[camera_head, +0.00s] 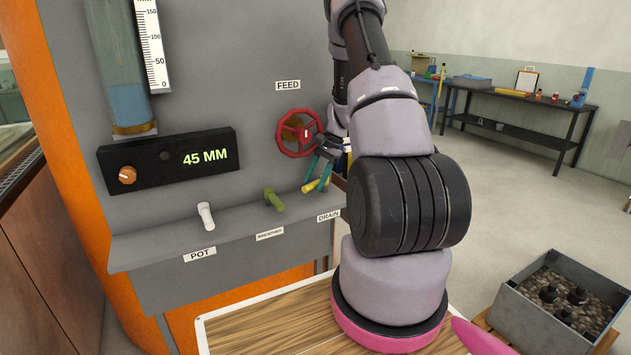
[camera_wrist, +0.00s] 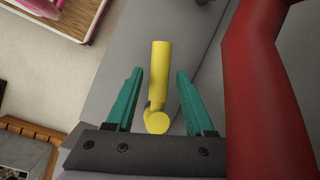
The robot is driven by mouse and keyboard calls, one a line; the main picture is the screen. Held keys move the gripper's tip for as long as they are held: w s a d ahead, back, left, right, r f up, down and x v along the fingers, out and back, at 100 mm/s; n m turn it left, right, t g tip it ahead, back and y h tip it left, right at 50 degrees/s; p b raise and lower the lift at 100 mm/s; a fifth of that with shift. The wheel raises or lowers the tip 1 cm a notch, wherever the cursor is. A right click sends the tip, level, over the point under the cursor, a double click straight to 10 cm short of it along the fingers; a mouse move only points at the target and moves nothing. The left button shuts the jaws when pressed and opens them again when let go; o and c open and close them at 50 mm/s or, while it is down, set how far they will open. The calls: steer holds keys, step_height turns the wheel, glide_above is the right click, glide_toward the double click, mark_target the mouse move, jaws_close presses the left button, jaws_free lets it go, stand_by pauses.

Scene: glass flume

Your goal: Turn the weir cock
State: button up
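Three cocks stand on the ledge of the grey panel: a white one (camera_head: 206,216) above the POT label, a green one (camera_head: 273,199) above a label too small to read, and a yellow one (camera_head: 316,185) above DRAIN. No label I can read says weir. My gripper (camera_head: 318,172) is at the yellow cock, partly hidden behind my arm. In the wrist view, its teal fingers (camera_wrist: 158,85) are open, with the yellow handle (camera_wrist: 160,75) between them and a gap on both sides.
A red handwheel (camera_head: 297,132) under the FEED label is close beside my gripper; its red rim (camera_wrist: 262,90) fills the wrist view's right side. A black display (camera_head: 170,163) reads 45 MM. A grey crate (camera_head: 553,308) stands at lower right. Open floor lies behind it.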

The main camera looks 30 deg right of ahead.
stand_by(0.3)
steer(key=v, duration=1)
steer(key=shift+r, duration=0.35)
steer(key=shift+d, duration=0.15)
